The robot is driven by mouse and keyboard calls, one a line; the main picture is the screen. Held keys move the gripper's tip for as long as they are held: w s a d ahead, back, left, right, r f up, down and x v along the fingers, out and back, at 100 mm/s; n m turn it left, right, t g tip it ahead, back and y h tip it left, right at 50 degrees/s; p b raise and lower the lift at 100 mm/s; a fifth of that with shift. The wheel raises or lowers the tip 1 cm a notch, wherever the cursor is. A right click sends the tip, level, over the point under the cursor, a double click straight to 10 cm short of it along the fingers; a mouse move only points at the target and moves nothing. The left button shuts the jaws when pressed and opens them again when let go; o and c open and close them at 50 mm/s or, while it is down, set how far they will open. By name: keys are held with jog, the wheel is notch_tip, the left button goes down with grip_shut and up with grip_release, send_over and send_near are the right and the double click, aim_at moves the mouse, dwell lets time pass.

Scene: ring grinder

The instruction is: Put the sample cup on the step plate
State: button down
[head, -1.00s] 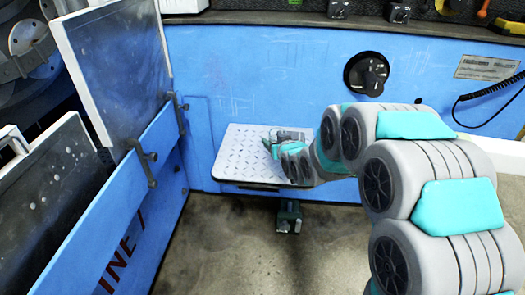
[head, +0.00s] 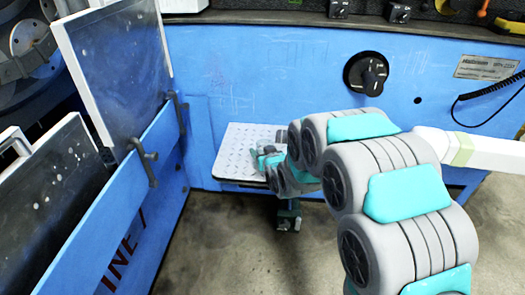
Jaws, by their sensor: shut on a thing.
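The step plate (head: 236,163) is a pale, patterned shelf with a dark front edge against the blue machine wall. My arm's teal and grey wrist covers its right part. My gripper (head: 288,222) appears as a small dark and teal shape just below the plate's front edge in the picture, below my wrist. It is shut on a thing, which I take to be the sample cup. The cup itself is too small and too hidden to make out. I cannot tell the gap between gripper and plate.
A blue panel (head: 132,205) with dark handles stands left of the plate, with a framed clear guard (head: 118,75) behind it. A round black knob (head: 366,74) and a coiled cable (head: 490,90) are on the wall at right. The plate's left part looks bare.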

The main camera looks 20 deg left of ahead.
jog(key=shift+f, duration=0.2)
jog(key=shift+c, duration=0.5)
grip_release()
jog(key=shift+r, duration=0.1)
jog(key=shift+r, duration=0.15)
jog(key=b+v, duration=0.1)
jog(key=v, duration=1.1)
jog(key=shift+b, duration=0.35)
jog(key=shift+d, duration=0.1)
